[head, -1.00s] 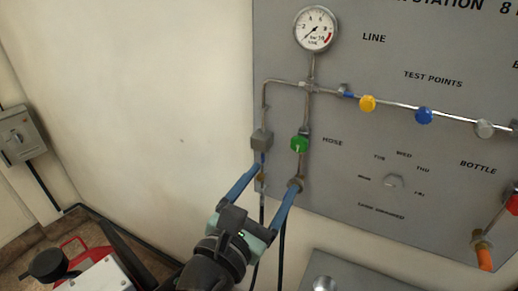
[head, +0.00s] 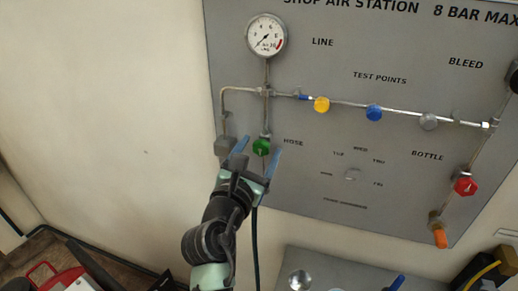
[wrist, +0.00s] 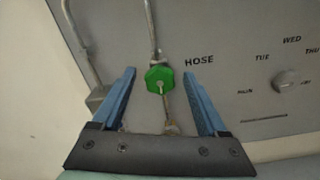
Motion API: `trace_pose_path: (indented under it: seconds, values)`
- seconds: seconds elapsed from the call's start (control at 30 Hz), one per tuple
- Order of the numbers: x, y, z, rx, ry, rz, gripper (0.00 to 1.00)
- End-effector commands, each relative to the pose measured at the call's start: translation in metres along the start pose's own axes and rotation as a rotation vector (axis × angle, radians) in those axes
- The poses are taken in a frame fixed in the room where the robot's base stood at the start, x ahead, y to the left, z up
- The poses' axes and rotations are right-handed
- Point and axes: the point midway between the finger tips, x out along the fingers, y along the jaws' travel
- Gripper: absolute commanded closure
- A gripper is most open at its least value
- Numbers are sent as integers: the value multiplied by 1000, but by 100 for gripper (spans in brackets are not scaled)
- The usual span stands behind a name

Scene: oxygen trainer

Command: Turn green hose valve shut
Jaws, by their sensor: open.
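The green hose valve (head: 261,147) is a round knob with a pale pointer on the vertical pipe left of the word HOSE. In the wrist view the green knob (wrist: 159,78) sits between and slightly beyond the fingertips, its pointer close to vertical. My gripper (head: 258,147) is open, with one blue finger on each side of the knob. It also shows in the wrist view (wrist: 160,77), with a gap on both sides of the knob. I see no clear contact. How far the fingertips stand from the panel is hard to tell.
A pressure gauge (head: 266,36) is above the valve. A grey box fitting (head: 224,146) on the neighbouring pipe is close to my left finger. Yellow (head: 321,104) and blue (head: 374,112) test knobs and a red bottle valve (head: 465,185) are to the right. A black hose (head: 255,235) hangs below.

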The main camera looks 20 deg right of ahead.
Motion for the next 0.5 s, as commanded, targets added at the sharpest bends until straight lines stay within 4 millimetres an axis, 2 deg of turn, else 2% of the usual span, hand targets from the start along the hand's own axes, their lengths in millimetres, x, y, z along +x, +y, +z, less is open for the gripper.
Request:
trace_pose_path:
  seconds: [0.27,0.5]
  values:
    - [1,0,0,0,0,0,24]
    - [1,0,0,0,0,0,67]
